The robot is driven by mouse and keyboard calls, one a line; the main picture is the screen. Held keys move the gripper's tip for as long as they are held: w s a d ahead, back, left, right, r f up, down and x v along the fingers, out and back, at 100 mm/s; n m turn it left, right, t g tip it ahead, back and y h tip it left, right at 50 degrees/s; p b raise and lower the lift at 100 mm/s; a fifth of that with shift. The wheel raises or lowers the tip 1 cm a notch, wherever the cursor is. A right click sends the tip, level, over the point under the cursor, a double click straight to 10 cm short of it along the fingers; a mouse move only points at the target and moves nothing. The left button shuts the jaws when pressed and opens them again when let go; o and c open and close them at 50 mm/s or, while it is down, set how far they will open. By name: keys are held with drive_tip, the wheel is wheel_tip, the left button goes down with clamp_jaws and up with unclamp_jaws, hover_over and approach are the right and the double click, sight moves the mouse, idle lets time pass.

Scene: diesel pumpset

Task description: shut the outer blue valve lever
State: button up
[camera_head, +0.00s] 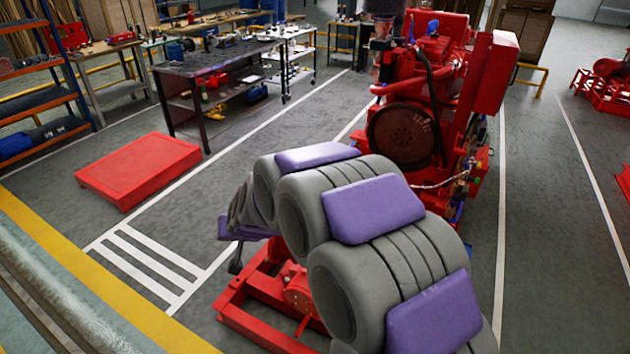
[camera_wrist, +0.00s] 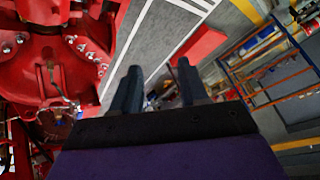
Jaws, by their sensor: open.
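The red diesel pumpset (camera_head: 410,110) stands beyond my grey arm with purple pads in the head view. A small blue part (camera_head: 433,27) shows on its top; I cannot tell whether it is a valve lever. Small coloured fittings (camera_head: 462,185) on its right side are too small to make out. In the wrist view the red machine (camera_wrist: 45,75) fills the left side, with no clear blue lever. My gripper (camera_wrist: 158,80) is open and empty, its two dark fingers apart with floor behind them. My gripper does not show in the head view.
A red platform (camera_head: 138,170) lies on the floor at left. A dark workbench (camera_head: 215,65) with tools stands behind it, and a blue and orange shelf (camera_head: 40,90) is at far left. Grey floor (camera_head: 545,220) is clear right of the pumpset.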

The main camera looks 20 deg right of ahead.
drive_tip(key=w+d+f+m+t+h+p, duration=0.2)
drive_tip(key=w+d+f+h, duration=0.15)
drive_tip(key=w, duration=0.45)
drive_tip(key=w+d+f+m+t+h+p, duration=0.1)
drive_tip(key=w+d+f+m+t+h, duration=0.15)
drive_tip(key=w+d, duration=0.4)
drive_tip(key=s+d+f+m+g+h+p, duration=0.1)
drive_tip(key=d+f+m+h+p, duration=0.1)
drive_tip(key=d+h, duration=0.3)
drive_tip(key=s+d+f+m+h+p, duration=0.1)
drive_tip(key=d+f+h, duration=0.2)
drive_tip(key=d+h, duration=0.2)
drive_tip(key=shift+m, duration=0.25)
drive_tip(key=b+x, duration=0.1)
drive_tip(key=x, duration=1.3)
drive_tip(key=shift+d+r, duration=0.1)
drive_tip(key=shift+d, duration=0.25)
drive_tip(key=shift+x, duration=0.85)
drive_tip(key=shift+w+d, duration=0.2)
drive_tip(key=shift+d, duration=0.15)
drive_tip(key=shift+a, duration=0.15)
clamp_jaws()
